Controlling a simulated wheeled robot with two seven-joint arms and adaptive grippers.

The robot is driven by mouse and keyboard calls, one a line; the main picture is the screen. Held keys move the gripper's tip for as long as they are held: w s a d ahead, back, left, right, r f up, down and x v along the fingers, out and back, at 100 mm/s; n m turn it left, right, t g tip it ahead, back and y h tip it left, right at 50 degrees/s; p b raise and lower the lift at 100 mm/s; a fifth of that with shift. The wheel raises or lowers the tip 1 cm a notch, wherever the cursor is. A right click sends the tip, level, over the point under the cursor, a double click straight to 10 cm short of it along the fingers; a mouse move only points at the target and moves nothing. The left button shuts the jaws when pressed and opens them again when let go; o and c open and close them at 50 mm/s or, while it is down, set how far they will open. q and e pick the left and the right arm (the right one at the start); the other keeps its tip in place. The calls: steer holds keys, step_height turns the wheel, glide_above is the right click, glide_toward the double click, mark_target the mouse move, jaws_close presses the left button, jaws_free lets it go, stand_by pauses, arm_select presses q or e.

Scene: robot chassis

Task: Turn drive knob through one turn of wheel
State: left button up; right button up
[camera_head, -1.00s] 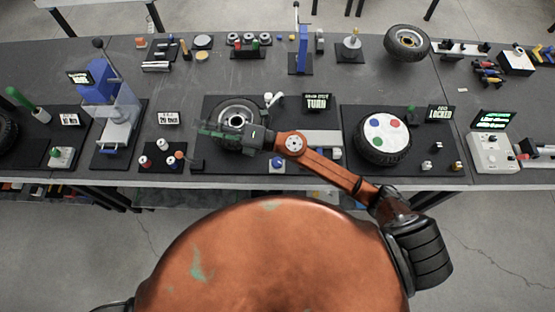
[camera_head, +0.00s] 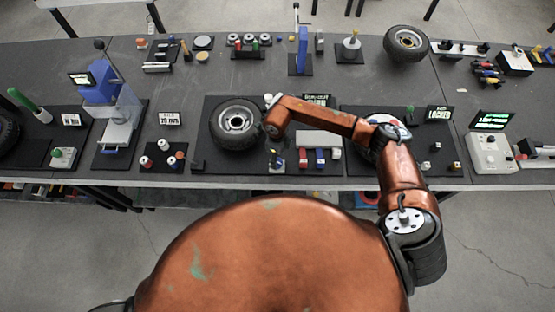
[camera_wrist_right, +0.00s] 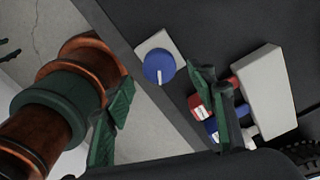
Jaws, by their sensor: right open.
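The drive knob is a round blue knob with a white line (camera_wrist_right: 158,67) on a pale square base. In the right wrist view it lies beyond and between the two green fingers of my right gripper (camera_wrist_right: 162,90), which are apart and hold nothing. In the head view the right gripper (camera_head: 274,156) points down at the knob's place and largely hides it. Contact cannot be told. The wheel (camera_head: 237,122), a black tyre with a silver rim, lies flat to the left of the gripper and is mostly uncovered. My left gripper is not in view.
A pale block (camera_head: 318,139) with red and blue plugs stands just right of the knob; the plugs (camera_wrist_right: 200,107) are close by the right finger. My right forearm partly covers the sign behind and the tyre with coloured discs. A dark block (camera_head: 197,165) is at left.

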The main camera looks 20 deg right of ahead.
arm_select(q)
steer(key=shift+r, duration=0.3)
arm_select(e)
steer(key=shift+f, duration=1.8)
steer(key=shift+c, duration=0.5)
steer(key=c, duration=1)
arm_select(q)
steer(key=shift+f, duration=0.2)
